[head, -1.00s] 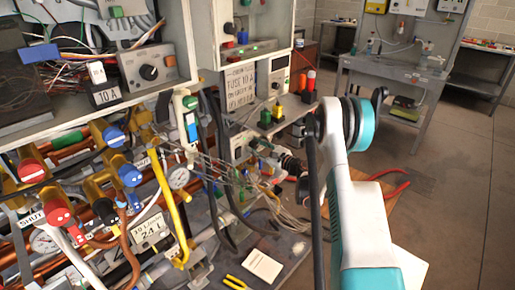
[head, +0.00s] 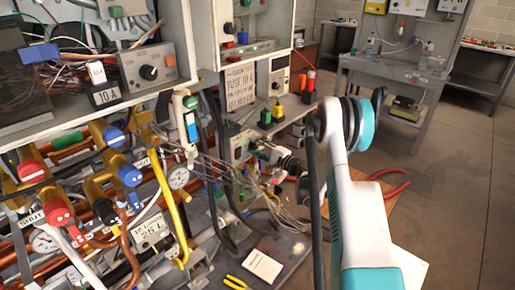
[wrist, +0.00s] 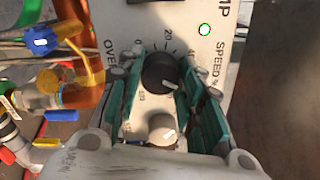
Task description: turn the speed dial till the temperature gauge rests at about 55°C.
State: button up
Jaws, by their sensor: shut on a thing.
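The speed dial (wrist: 160,72) is a black round knob on a pale panel in the wrist view, with scale numbers around it and the words "SPEED %" beside it. My gripper (wrist: 163,92) has its green-padded fingers on both sides of the dial and is shut on it. In the head view my gripper (head: 262,154) is at the pale pump box (head: 238,147), and the dial is hidden there.
Pipes and coloured valves crowd the left. Thin wires (head: 235,180) hang close to my gripper. A small display (head: 150,231) shows flow in l/min.

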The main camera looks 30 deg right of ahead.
dwell(0.3)
jog(key=o, duration=1.1)
jog(key=shift+c, duration=0.2)
jog(key=v, duration=1.2)
